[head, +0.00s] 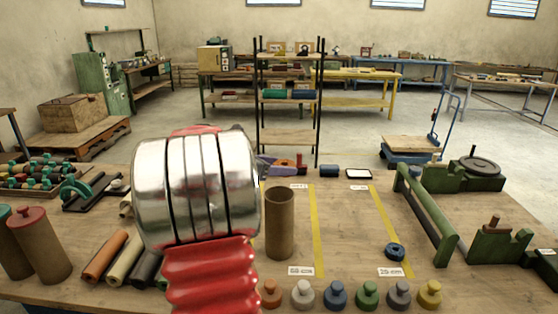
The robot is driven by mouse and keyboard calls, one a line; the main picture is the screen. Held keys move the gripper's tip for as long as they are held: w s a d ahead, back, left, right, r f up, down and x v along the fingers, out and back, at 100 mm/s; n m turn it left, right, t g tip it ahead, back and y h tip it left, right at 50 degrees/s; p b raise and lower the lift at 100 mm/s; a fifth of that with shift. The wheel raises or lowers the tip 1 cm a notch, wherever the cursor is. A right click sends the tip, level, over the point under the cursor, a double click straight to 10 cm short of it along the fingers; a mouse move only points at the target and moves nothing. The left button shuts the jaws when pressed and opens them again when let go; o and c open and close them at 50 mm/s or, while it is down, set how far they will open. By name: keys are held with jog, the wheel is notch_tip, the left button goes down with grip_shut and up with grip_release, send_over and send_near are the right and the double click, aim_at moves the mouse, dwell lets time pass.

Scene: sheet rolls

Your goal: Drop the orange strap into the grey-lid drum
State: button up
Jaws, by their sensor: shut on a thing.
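My arm's silver ribbed link and red bellows fill the left middle of the head view. I cannot make out the orange strap for sure; a small orange-red piece (300,161) lies by a purple item at the back of the bench. Two brown drums stand at the left, one with a red lid (33,218) and one with a teal lid (5,212). No grey-lid drum shows; part of the bench behind my arm is hidden.
An open brown tube (280,224) stands upright right of my arm. Several coloured knobbed plugs (336,295) line the bench front. A blue ring (395,252) lies near a yellow stripe. A green frame (425,215) stands at the right. The bench between the yellow stripes is mostly clear.

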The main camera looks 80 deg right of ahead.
jog(key=shift+f, duration=1.35)
jog(key=o, duration=1.2)
jog(key=shift+c, duration=0.2)
jog(key=v, duration=1.4)
jog(key=shift+d, duration=0.1)
